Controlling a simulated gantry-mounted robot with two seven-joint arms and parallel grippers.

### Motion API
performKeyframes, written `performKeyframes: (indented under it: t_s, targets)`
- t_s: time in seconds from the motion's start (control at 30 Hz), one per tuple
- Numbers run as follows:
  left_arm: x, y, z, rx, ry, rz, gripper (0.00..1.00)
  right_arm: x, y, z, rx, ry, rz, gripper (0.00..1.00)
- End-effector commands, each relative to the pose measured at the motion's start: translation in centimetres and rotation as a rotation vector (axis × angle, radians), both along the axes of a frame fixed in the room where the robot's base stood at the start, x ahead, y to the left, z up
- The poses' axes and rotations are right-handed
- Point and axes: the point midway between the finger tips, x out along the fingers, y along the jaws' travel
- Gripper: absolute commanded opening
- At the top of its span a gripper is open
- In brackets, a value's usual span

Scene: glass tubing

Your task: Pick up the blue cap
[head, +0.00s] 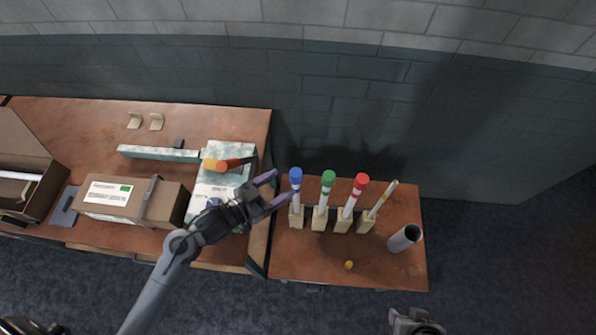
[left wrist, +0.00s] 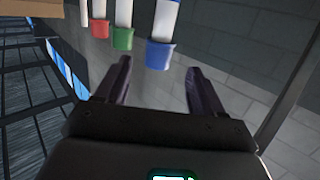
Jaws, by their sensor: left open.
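The blue cap (head: 295,178) sits on top of an upright tube in a tan block, leftmost in a row on the right table. My left gripper (head: 277,188) is open and empty, with its purple-grey fingers pointing right, just left of the cap. In the left wrist view the blue cap (left wrist: 159,54) shows ahead, in line with the gap between the two fingertips (left wrist: 158,68); I see no contact. Part of my right gripper (head: 415,322) shows at the bottom edge of the head view, its fingers unclear.
A green cap (head: 328,179) and a red cap (head: 361,181) top neighbouring tubes. An uncapped tube (head: 383,199) leans beside them. A grey cylinder (head: 404,238) and a small yellow piece (head: 349,265) are on the right table. A cardboard box (head: 134,203) is on the left table.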

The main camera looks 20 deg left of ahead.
Motion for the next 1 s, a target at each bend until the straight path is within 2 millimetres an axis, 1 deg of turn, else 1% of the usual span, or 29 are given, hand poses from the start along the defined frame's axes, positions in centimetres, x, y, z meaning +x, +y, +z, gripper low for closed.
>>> performKeyframes:
  t_s: [0.1,0.27,0.5,0.63,0.93,0.97,1.0]
  targets:
    - [0.8,-0.5,-0.1,-0.001,0.0,0.0,0.68,0.1,0.0,0.1,0.0,-0.003,-0.002,0.43]
    - [1.5,-0.9,-0.1,-0.001,0.0,0.0,0.68,0.3,-0.1,0.4,-0.001,-0.008,-0.003,0.43]
    - [4.0,-2.5,-0.4,-0.001,0.0,0.001,0.68,0.4,-0.3,0.9,-0.007,-0.01,0.0,0.43]
    - [5.0,-3.0,-0.7,0.0,0.0,0.002,0.68,0.4,-0.4,0.9,-0.013,-0.011,0.003,0.43]
    - [5.4,-3.2,-0.8,0.001,0.0,0.001,0.68,0.4,-0.5,0.9,-0.014,-0.011,0.004,0.43]
    - [5.4,-3.2,-0.8,0.001,0.0,0.001,0.67,0.4,-0.4,0.9,-0.013,-0.011,0.004,0.43]
    - [5.4,-3.2,-0.8,0.001,0.0,0.001,0.6,0.4,-0.4,0.9,-0.013,-0.011,0.003,0.43]
